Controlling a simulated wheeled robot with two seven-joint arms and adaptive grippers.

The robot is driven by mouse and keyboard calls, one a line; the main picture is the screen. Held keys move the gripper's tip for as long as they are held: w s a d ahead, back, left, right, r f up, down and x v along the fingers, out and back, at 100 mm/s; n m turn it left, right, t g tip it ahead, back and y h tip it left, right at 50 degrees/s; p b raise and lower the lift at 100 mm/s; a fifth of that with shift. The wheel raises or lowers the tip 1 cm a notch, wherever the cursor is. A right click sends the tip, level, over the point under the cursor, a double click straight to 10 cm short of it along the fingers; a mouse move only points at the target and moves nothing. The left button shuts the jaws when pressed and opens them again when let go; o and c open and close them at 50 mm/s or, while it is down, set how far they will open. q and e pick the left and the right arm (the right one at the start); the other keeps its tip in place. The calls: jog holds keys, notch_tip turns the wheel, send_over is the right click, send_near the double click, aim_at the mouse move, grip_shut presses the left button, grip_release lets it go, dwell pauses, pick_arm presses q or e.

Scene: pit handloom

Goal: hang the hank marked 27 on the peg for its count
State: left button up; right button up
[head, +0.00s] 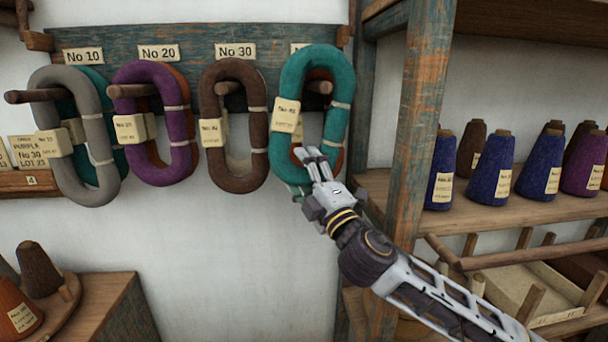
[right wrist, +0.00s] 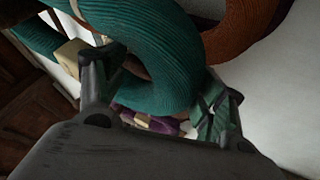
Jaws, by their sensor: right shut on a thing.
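A teal hank (head: 340,105) hangs upright in front of the rightmost peg (head: 320,87). Its paper tag (head: 286,115) is too small to read surely, so I cannot confirm a 27. My right gripper (head: 308,162) is shut on the lower part of this teal hank; the right wrist view shows the teal coil (right wrist: 150,55) between the fingers. The peg shows within the hank's loop, but I cannot tell whether it passes through. An orange-brown hank (right wrist: 240,30) lies behind the teal one. The rightmost peg's label (head: 299,47) is mostly covered by the hank. My left gripper is out of view.
Pegs labelled No 10 (head: 82,56), No 20 (head: 158,52) and No 30 (head: 235,50) carry grey, purple and brown hanks. A wooden shelf post (head: 418,120) stands close right of the teal hank. Yarn cones (head: 490,180) stand on the shelf; more cones (head: 38,270) are lower left.

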jog(key=shift+w+a, duration=0.1)
jog(key=shift+w, duration=0.5)
jog(key=shift+w+f+b, duration=0.25)
jog(key=shift+f+b, duration=0.15)
jog(key=shift+w+a+f+b, duration=0.1)
jog(key=shift+w+f+b, duration=0.15)
jog(key=shift+f+b, duration=0.1)
jog(key=shift+f, duration=0.3)
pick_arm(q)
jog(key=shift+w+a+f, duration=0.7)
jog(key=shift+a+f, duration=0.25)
pick_arm(e)
jog(key=shift+w+f, duration=0.1)
jog(key=shift+f, duration=0.3)
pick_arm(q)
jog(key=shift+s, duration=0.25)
pick_arm(e)
jog(key=o, duration=1.2)
jog(key=shift+a, duration=0.15)
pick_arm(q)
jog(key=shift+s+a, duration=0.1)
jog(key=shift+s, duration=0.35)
